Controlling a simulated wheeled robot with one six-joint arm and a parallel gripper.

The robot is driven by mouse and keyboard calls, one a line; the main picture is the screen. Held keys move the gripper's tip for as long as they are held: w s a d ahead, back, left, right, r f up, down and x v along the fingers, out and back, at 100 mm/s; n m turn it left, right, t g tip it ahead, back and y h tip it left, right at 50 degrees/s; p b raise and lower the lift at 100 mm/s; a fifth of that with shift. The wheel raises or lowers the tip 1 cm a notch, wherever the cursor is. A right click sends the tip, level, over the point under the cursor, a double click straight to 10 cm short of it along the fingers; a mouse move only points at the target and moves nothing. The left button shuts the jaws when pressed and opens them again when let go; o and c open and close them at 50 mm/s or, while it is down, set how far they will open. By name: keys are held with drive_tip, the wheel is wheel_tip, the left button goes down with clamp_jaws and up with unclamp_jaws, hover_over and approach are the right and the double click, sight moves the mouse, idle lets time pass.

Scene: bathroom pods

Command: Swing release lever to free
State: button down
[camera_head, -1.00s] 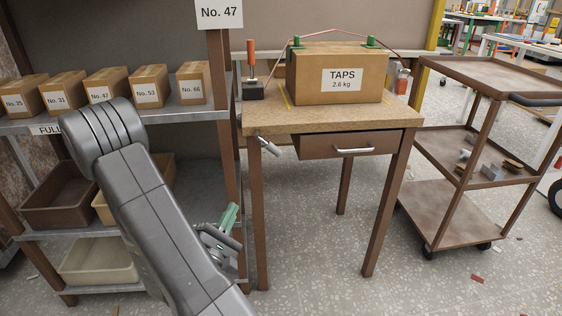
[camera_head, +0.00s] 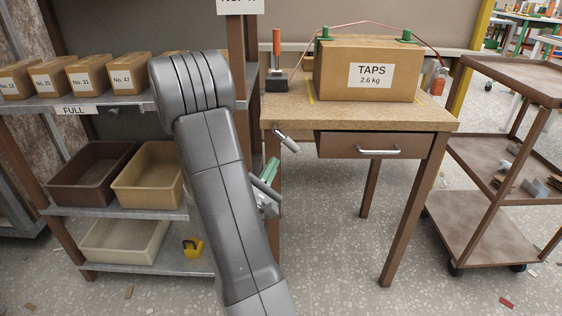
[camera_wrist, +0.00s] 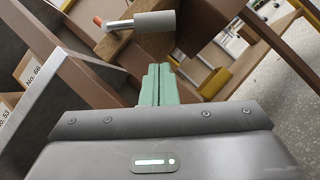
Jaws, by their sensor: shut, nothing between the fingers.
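A grey lever handle (camera_head: 287,141) sticks out on a metal rod at the front left edge of the workbench, below the top. In the wrist view its thick grey grip (camera_wrist: 156,21) lies across the top, just beyond my fingertips. My gripper (camera_head: 270,166) is beside the bench's left front leg, below the lever, partly hidden by my arm. Its green fingers (camera_wrist: 158,72) are pressed together with nothing between them. They appear apart from the lever. An upright orange-handled lever (camera_head: 276,48) stands on a black block on the bench top.
A carton marked TAPS (camera_head: 368,70) sits on the workbench (camera_head: 340,118), with a red strap over green pieces. A drawer (camera_head: 372,145) is shut below. A shelf rack (camera_head: 150,98) with boxes and bins is at the left. A brown cart (camera_head: 480,215) is at the right.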

sight(287, 141)
drive_tip(key=shift+w+d+r, duration=0.2)
drive_tip(key=shift+d+r, duration=1.05)
drive_tip(key=shift+w+d+r+p, duration=0.1)
drive_tip(key=shift+d+r+p, duration=0.45)
drive_tip(key=shift+d+p, duration=0.2)
